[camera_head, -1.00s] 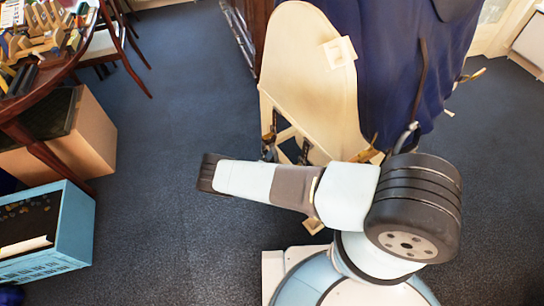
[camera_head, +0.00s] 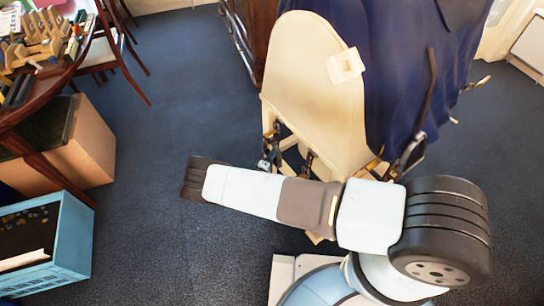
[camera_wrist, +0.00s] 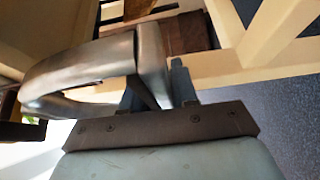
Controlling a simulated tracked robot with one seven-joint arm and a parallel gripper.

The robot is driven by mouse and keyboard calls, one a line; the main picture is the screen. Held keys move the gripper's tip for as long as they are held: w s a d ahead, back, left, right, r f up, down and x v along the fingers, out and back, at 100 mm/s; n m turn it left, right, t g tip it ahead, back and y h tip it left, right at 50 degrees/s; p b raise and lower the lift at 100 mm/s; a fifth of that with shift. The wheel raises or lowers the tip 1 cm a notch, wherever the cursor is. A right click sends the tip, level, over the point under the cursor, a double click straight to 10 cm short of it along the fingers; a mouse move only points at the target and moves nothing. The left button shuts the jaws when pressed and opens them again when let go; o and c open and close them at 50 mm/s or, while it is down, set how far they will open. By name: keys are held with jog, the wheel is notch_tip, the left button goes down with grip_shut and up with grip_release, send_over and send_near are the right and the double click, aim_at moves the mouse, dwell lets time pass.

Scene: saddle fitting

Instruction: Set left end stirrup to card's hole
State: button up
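In the wrist view my gripper (camera_wrist: 158,84) has its two dark fingers on either side of a shiny metal piece, which looks like the stirrup (camera_wrist: 85,68). Its curved band reaches to the left and a flat end stands up between the fingers. Pale wooden framing is close behind it. In the head view a small cream square card (camera_head: 345,66) with a lighter middle, seemingly its hole, sits at the upper right edge of a large cream rounded panel (camera_head: 310,75). My arm crosses below the panel; my gripper cannot be made out clearly there.
A dark blue cloth (camera_head: 410,70) hangs right of the panel. Dark fittings and wooden bars sit at the panel's lower edge. A cluttered round table (camera_head: 65,75), a cardboard box (camera_head: 90,140) and a blue crate (camera_head: 75,240) stand left. Carpet between is clear.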

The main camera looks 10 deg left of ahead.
jog(key=o, duration=0.4)
jog(key=shift+s, duration=0.15)
jog(key=shift+s, duration=0.1)
jog(key=v, duration=1.3)
jog(key=shift+s+a, duration=0.1)
jog(key=shift+s, duration=0.2)
jog(key=shift+f, duration=0.1)
